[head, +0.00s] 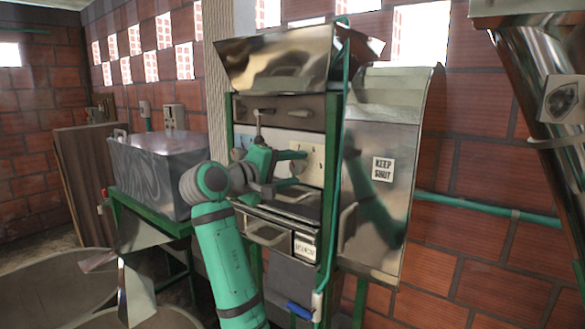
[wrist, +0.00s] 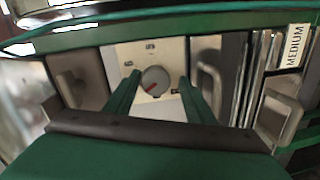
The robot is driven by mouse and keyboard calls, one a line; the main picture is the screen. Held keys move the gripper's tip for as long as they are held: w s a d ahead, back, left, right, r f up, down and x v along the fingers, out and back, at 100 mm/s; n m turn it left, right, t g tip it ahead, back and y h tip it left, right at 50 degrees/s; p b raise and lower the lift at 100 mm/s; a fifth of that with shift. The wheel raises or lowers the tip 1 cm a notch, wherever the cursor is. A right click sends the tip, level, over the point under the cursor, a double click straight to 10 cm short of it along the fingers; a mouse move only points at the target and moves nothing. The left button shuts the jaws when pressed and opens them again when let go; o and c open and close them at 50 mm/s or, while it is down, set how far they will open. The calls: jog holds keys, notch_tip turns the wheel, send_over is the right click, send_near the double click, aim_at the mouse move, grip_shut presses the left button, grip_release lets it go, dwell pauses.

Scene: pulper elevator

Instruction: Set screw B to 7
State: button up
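My gripper (head: 300,169) is open in front of the pale panel (head: 313,152) on the metal machine. In the wrist view, a round grey knob (wrist: 155,80) with a red mark sits on a pale plate (wrist: 147,52). The red mark points to the lower left. I cannot tell whether this knob is screw B; no letter B is readable. The arm hides part of the panel in the head view.
A metal door marked KEEP SHUT (head: 383,168) is right of the panel. A green pipe (head: 341,120) runs down between them. A MEDIUM label (wrist: 295,45) and a handle (wrist: 277,118) show at right in the wrist view.

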jog(key=shift+s+d+r, duration=0.15)
jog(key=shift+d+r, duration=0.05)
jog(key=shift+d, duration=0.05)
jog(key=v, duration=1)
jog(key=shift+s+a, duration=0.3)
jog(key=shift+f, duration=0.15)
